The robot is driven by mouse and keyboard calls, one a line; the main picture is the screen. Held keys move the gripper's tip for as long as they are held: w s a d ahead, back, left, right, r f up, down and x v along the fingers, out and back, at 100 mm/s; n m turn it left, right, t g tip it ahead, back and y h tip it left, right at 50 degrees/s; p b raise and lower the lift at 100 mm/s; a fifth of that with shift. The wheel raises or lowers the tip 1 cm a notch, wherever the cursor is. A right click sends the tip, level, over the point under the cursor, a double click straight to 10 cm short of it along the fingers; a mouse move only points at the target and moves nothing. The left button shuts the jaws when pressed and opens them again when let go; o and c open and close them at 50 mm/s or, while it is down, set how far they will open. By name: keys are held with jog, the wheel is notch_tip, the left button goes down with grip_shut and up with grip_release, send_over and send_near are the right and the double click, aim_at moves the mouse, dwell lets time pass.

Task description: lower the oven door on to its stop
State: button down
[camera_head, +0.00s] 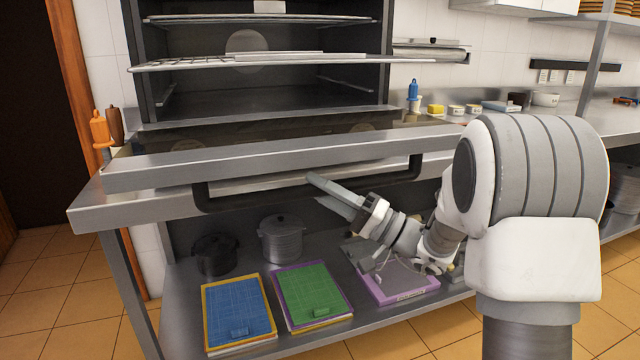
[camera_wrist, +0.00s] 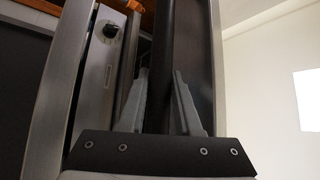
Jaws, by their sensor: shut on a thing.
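The oven door (camera_head: 265,163) is swung far down, close to level, with its steel edge facing me and the dark oven cavity open behind it. Whether it touches its stop cannot be told. A dark bar handle (camera_head: 245,200) runs along the door's front. My gripper (camera_head: 333,190) is at the handle, right of its middle, reaching in from the lower right. In the wrist view the handle (camera_wrist: 163,60) passes between the two fingers of my gripper (camera_wrist: 158,100), and they are shut on it. The fingers hide part of the handle in the head view.
Oven racks (camera_head: 260,62) sit in the cavity above the door. Below, a shelf holds two pots, a blue board (camera_head: 238,310), a green board (camera_head: 312,290) and a purple-edged one. An orange bottle (camera_head: 100,130) stands left; the counter with small items extends right.

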jog(key=shift+f, duration=0.25)
jog(key=c, duration=0.6)
grip_release()
jog(key=shift+w, duration=0.1)
jog(key=shift+d, duration=0.15)
jog(key=shift+d+f, duration=0.1)
jog(key=shift+d, duration=0.2)
jog(key=p+v, duration=0.1)
jog(key=v, duration=1.5)
jog(key=shift+s+d+p, duration=0.15)
jog(key=shift+s+p, duration=0.15)
jog(key=shift+p, duration=0.05)
jog(key=shift+f, duration=0.1)
